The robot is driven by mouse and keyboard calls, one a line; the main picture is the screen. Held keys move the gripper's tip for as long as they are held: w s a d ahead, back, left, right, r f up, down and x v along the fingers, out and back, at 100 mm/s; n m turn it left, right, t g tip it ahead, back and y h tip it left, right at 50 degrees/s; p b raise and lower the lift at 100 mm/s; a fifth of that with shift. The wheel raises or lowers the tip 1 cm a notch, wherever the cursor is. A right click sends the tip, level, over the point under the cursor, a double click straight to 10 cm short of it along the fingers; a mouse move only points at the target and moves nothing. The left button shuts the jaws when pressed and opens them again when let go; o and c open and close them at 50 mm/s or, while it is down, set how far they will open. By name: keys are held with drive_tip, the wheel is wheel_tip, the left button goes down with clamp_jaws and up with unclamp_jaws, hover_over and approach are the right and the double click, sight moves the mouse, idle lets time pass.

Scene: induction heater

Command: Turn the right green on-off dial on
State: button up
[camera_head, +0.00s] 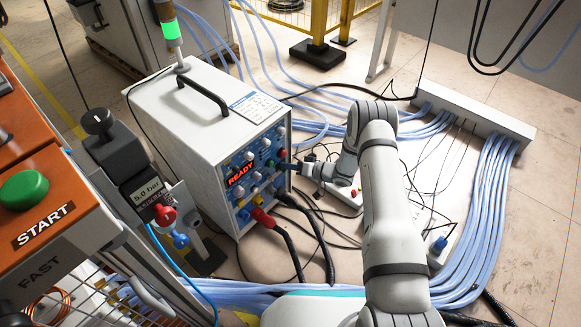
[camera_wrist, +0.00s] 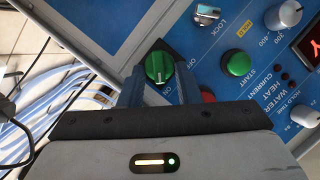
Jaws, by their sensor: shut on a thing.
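The green on-off dial (camera_wrist: 159,66) sits on a black diamond plate on the blue panel in the wrist view. Its white mark points down in the picture, and small ON and OFF labels stand beside it. My gripper (camera_wrist: 159,78) has one blue-grey finger on either side of the dial and is shut on it. In the head view my gripper (camera_head: 290,167) reaches the right side of the front panel of the white heater box (camera_head: 185,125); the fingers largely hide the contact there.
A green START button (camera_wrist: 236,64), a red button (camera_wrist: 207,95) partly hidden by my gripper, and a silver LOCK switch (camera_wrist: 206,15) are close by. Red cable plugs (camera_head: 262,217) stick out lower on the panel. Cables (camera_head: 325,230) cover the floor beside the box.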

drive_tip(key=shift+s+a, duration=0.15)
drive_tip(key=shift+a, duration=0.05)
drive_tip(key=o, duration=1)
drive_tip(key=shift+d, duration=0.1)
drive_tip(key=shift+c, duration=0.2)
drive_tip(key=p+v, duration=0.3)
drive_tip(key=v, duration=0.4)
drive_tip(key=shift+d, duration=0.35)
drive_tip(key=shift+r, duration=0.1)
